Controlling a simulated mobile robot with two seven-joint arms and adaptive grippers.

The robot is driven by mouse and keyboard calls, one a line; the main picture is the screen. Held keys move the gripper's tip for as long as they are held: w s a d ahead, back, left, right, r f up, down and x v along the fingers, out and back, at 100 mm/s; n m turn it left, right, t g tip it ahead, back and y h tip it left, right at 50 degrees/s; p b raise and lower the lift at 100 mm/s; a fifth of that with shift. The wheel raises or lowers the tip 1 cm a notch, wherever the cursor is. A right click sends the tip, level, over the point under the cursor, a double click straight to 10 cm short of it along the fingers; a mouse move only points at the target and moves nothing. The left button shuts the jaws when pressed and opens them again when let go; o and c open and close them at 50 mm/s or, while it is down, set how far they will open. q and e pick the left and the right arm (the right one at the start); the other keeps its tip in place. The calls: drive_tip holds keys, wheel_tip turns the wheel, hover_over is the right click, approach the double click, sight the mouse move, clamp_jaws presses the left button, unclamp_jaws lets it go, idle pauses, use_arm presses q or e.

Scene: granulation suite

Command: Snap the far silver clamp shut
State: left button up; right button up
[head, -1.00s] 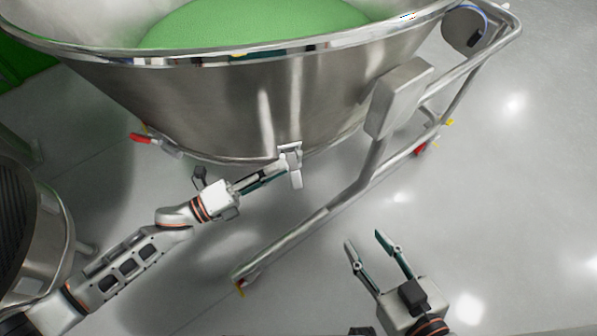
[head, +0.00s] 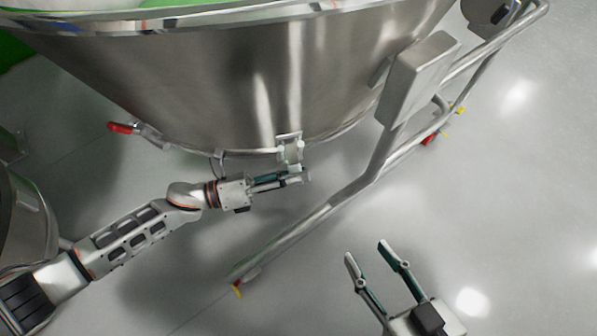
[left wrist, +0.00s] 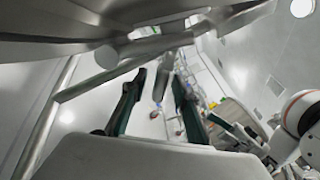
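The silver clamp (head: 290,141) sits on the lower rim of the big steel bowl (head: 215,90). Its lever hangs down, partly hidden by my left gripper (head: 304,177), which is just below the clamp. In the left wrist view my left gripper (left wrist: 158,85) has its two dark fingers apart. A grey bar-like part (left wrist: 165,65) shows between and beyond them; I cannot tell whether it touches a finger. My right gripper (head: 366,250) is open and empty over the floor, right of the frame rail.
A red-handled fitting (head: 121,127) is on the bowl's rim to the left. A slanting tubular rail (head: 310,222) runs close right of my left gripper, with a grey box (head: 418,78) above it. The floor (head: 520,200) at right is clear.

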use_arm(q)
drive_tip(key=shift+w+d, duration=0.1)
drive_tip(key=shift+d, duration=0.35)
clamp_jaws()
